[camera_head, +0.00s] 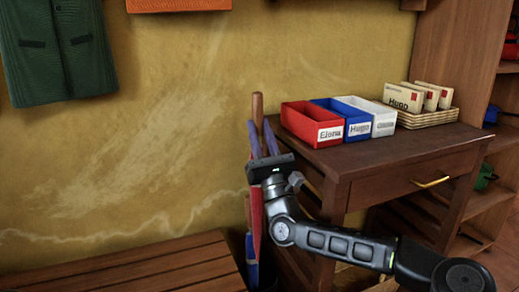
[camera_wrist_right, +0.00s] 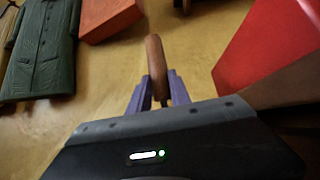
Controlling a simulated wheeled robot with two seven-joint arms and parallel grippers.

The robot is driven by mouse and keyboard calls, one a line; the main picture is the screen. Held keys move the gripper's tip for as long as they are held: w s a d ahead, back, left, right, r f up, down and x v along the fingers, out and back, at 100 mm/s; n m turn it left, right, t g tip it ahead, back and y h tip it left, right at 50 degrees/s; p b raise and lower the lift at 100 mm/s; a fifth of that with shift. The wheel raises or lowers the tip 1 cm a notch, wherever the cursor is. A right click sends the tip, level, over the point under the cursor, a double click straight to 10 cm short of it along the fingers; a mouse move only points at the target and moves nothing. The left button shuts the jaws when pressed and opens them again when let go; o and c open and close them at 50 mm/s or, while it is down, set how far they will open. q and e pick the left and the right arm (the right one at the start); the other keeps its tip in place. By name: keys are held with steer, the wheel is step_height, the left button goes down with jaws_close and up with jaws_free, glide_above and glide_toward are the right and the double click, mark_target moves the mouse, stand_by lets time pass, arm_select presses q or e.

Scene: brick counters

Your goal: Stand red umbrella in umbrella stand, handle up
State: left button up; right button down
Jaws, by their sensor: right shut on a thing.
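The red umbrella (camera_head: 257,217) is upright, with its brown wooden handle on top and red cloth below, between the wall and the wooden desk. My right gripper (camera_head: 262,132) is shut on it just below the handle, its purple fingers on either side. In the right wrist view the handle (camera_wrist_right: 153,62) rises between the fingers (camera_wrist_right: 158,88). The umbrella's lower end is hard to make out, beside a blue item (camera_head: 252,248) low down. The umbrella stand is not clearly seen; my right arm and the desk cover much of that spot. My left gripper is out of view.
The desk (camera_head: 400,160) bears a red bin (camera_head: 300,117), a blue bin (camera_head: 338,112), a white bin (camera_head: 372,108) and a wicker tray (camera_head: 428,119) of envelopes. A slatted bench (camera_head: 130,272) is at lower left. A green coat (camera_head: 55,60) hangs above. Shelves stand at right.

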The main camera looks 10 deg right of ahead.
mark_target(260, 216)
steer(key=shift+s+r, duration=0.1)
steer(key=shift+r, duration=0.05)
steer(key=shift+f, duration=0.2)
